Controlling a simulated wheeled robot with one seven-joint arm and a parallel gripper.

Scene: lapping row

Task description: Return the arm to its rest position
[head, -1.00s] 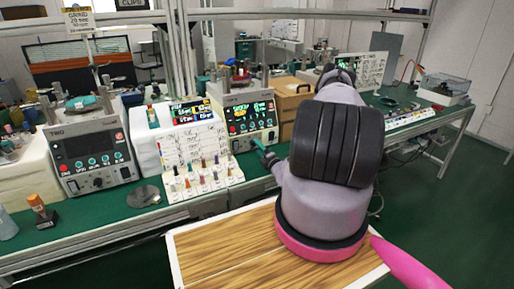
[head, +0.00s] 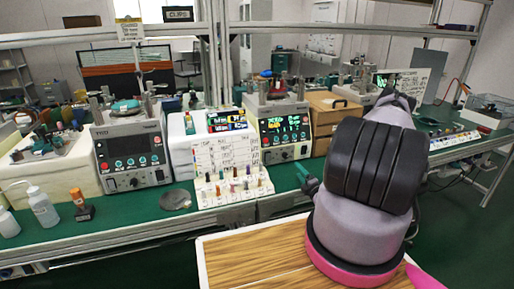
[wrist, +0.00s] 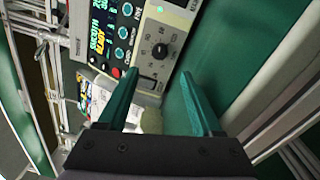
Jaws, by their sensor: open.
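My arm (head: 370,165) reaches forward over the green bench at the right of the head view. My gripper (head: 303,172) has teal fingers, partly hidden behind the arm, low in front of the right-hand control unit. In the wrist view my gripper (wrist: 158,72) has its two teal fingers apart with nothing held between them. Past the fingertips lies the front panel of a control unit (wrist: 165,40) with a black knob and a lit display. The panel looks close, but I cannot tell the exact gap.
A rack of small coloured-topped items (head: 232,190) stands left of the gripper. Another control unit (head: 133,157), a metal disc (head: 175,200) and a squeeze bottle (head: 43,207) are farther left. A brown box (head: 330,118) stands behind the arm. Green bench (head: 140,225) shows bare at the front.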

